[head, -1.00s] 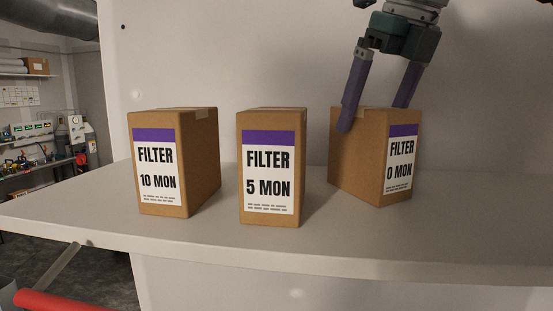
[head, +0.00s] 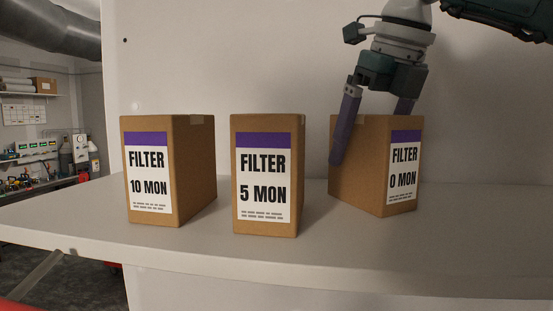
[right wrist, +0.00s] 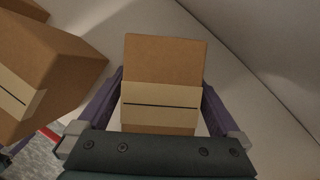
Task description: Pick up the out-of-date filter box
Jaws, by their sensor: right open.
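Three brown boxes with purple-and-white labels stand upright on a white shelf. The box labelled "FILTER 0 MON" (head: 352,185) is on the right in the head view, turned at an angle. The "FILTER 5 MON" box (head: 265,222) is in the middle and the "FILTER 10 MON" box (head: 195,170) on the left. My right gripper (head: 370,138) is open and reaches down around the 0 MON box. One purple finger is in front of its left face; the other is partly hidden behind it. In the right wrist view the box (right wrist: 165,58) lies between both fingers.
The white shelf (head: 300,265) has bare room in front of the boxes, with its edge nearby. A pale wall (head: 250,60) stands close behind. Another box (right wrist: 45,60) is beside the gripper at left in the right wrist view.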

